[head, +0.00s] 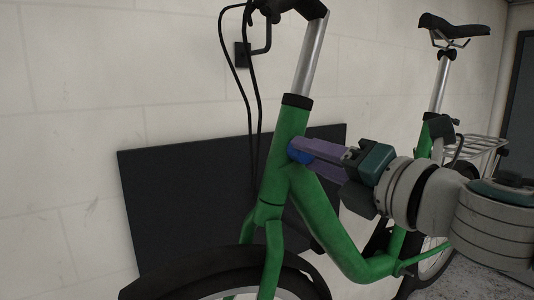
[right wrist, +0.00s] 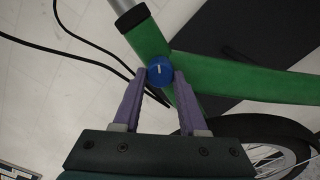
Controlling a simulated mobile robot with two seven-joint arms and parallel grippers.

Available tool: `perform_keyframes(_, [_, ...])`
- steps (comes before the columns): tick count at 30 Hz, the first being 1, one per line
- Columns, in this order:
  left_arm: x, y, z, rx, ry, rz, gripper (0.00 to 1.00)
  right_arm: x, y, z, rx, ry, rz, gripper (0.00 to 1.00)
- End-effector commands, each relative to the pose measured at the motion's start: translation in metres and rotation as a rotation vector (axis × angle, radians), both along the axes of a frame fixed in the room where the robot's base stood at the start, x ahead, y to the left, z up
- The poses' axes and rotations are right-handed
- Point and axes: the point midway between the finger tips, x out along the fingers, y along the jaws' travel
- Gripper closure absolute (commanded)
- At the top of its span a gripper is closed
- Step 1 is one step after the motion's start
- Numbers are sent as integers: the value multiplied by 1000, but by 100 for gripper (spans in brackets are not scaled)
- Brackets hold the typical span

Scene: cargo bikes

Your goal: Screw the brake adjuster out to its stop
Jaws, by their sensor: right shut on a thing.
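The brake adjuster (right wrist: 160,70) is a round blue knob with a white mark on its face. It sits on the green bike frame (right wrist: 235,82), near where the head tube meets the down tube. In the head view my right gripper (head: 296,150) reaches in from the right. My left gripper is in neither view.
Black cables (head: 252,80) hang from the handlebar beside the head tube. A dark panel (head: 190,200) leans at the wall behind the bike. The front wheel (head: 215,278) is below, and the saddle (head: 455,27) is at the upper right. The left side is clear.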

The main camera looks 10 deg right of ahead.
Motion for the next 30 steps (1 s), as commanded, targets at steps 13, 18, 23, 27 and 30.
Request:
perform_keyframes(13, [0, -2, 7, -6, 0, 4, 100, 0, 0, 0, -393, -142, 2, 100])
perform_keyframes(18, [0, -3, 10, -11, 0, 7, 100, 0, -1, 0, -516, -188, 1, 100])
perform_keyframes(23, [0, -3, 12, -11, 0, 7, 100, 0, -1, 0, -606, -220, 1, 100])
perform_keyframes(27, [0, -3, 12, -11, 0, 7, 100, 0, -1, 0, -661, -241, 1, 100])
perform_keyframes(30, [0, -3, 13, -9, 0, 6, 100, 0, -1, 0, -686, -250, 1, 100])
